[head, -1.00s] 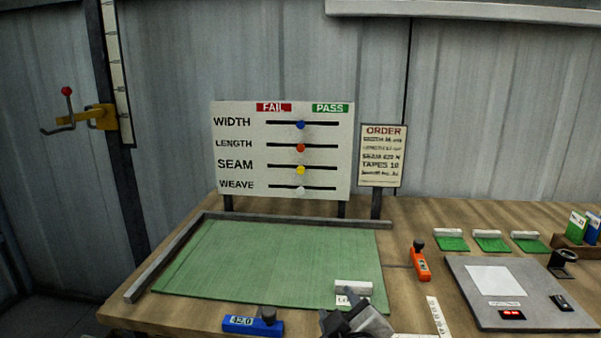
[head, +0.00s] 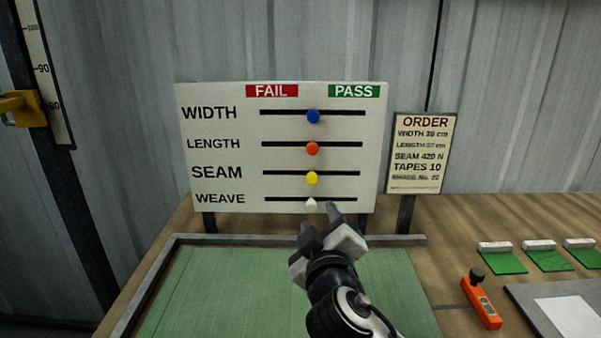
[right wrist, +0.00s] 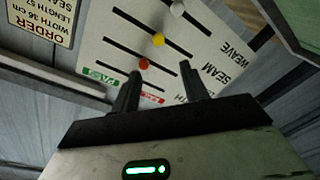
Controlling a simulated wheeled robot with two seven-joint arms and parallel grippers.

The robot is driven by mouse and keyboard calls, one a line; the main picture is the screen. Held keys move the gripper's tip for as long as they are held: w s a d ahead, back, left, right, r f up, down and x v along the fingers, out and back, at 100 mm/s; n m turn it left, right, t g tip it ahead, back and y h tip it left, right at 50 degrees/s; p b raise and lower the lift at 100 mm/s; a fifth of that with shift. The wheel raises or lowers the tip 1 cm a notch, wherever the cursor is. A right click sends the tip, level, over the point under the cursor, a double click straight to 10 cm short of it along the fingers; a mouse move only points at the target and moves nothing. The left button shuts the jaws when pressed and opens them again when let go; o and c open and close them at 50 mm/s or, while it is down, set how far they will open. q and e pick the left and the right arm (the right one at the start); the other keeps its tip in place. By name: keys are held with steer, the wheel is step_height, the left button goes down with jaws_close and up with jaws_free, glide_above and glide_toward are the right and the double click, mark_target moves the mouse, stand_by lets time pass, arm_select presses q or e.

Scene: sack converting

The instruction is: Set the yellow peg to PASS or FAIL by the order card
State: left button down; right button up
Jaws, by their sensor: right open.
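The yellow peg (head: 312,178) sits mid-slot in the SEAM row of the white board (head: 230,150), between the FAIL side at left and the PASS side at right. It also shows in the right wrist view (right wrist: 158,40), beyond the fingertips. The order card (head: 421,150) stands right of the board and reads SEAM 420 N, TAPES 10; its last line is blurred. My right gripper (head: 319,218) is open and empty in front of the board's lower edge, below the yellow peg. My left gripper is not in view.
The blue peg (head: 313,117), orange peg (head: 312,148) and white peg (head: 311,202) are also mid-slot. A green mat (head: 215,290) with a grey rail (head: 300,239) lies before the board. An orange tool (head: 481,302) and green samples (head: 503,262) lie at right.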

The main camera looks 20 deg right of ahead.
mark_target(312, 180)
steer(key=p+x, duration=0.2)
steer(key=x, duration=1.3)
steer(key=shift+r, duration=0.1)
steer(key=shift+c, duration=0.4)
